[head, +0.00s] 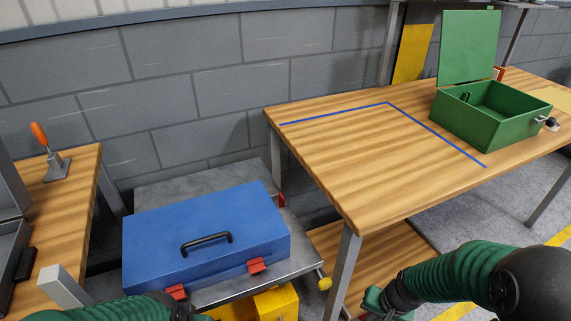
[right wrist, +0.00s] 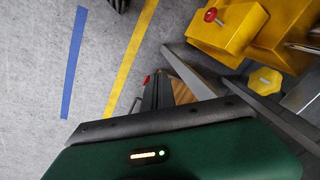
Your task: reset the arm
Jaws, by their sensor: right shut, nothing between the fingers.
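My right arm comes in at the lower right of the head view. Its gripper (head: 374,301) is partly visible beside the front leg of the wooden table, apart from the boxes. It is shut and empty. In the right wrist view the green housing of my arm fills the bottom. My left arm shows only as a green sleeve at the bottom left, in front of the blue case (head: 205,240); its gripper is not visible. The blue case is closed, with a black handle and red latches, and lies on a grey metal cart (head: 150,192).
The wooden table (head: 345,160) carries an open green box (head: 478,135) and a blue tape outline. A left bench (head: 82,190) holds an orange-handled clamp (head: 42,145). Yellow parts (right wrist: 232,28) are near the right wrist. Floor at right shows yellow tape (right wrist: 133,52).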

